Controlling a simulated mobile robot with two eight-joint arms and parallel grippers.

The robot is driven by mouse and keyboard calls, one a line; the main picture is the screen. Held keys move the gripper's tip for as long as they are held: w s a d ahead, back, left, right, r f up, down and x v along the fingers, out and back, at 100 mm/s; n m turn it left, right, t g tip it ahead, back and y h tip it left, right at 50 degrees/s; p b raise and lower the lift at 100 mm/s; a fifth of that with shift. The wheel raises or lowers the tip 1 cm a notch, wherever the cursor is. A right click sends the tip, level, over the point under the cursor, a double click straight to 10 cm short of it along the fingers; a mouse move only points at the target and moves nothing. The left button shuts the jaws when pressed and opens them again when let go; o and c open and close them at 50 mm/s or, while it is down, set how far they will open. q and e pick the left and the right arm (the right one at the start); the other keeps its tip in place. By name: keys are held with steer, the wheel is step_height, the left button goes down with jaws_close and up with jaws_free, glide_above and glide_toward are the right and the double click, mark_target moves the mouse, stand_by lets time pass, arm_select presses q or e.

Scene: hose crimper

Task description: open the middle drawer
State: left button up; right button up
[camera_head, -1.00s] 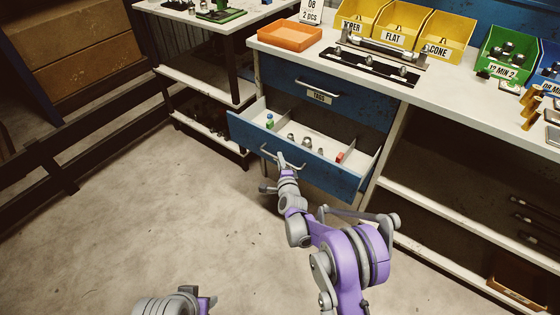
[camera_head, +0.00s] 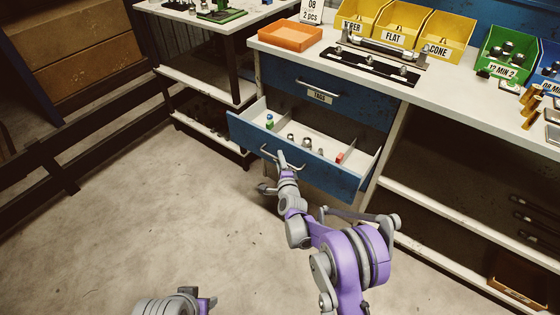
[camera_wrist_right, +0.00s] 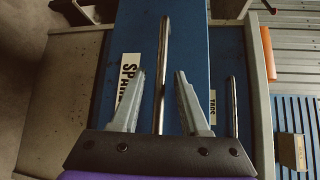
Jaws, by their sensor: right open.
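The middle drawer (camera_head: 335,180) is the blue-fronted one under the closed upper drawer; it stands pulled out, its inside showing. It holds several small metal parts, a green and blue piece (camera_head: 269,121) and a red piece (camera_head: 339,157). Its silver bar handle (camera_head: 267,153) is on the front. My right gripper (camera_head: 284,161) is at this handle. In the right wrist view the open fingers (camera_wrist_right: 160,90) stand on either side of the handle bar (camera_wrist_right: 164,60), with gaps on both sides. The drawer's label (camera_wrist_right: 128,78) is partly hidden by a finger.
The closed upper drawer (camera_head: 345,103) has its own handle (camera_head: 318,88). Above it, the bench top holds an orange tray (camera_head: 290,37), a black rack (camera_head: 368,67) and yellow bins (camera_head: 397,25). A shelf unit (camera_head: 205,85) stands to the left. The floor in front is clear.

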steer(key=p+v, duration=0.1)
steer(key=v, duration=0.9)
steer(key=shift+s, duration=0.3)
steer(key=shift+r, duration=0.1)
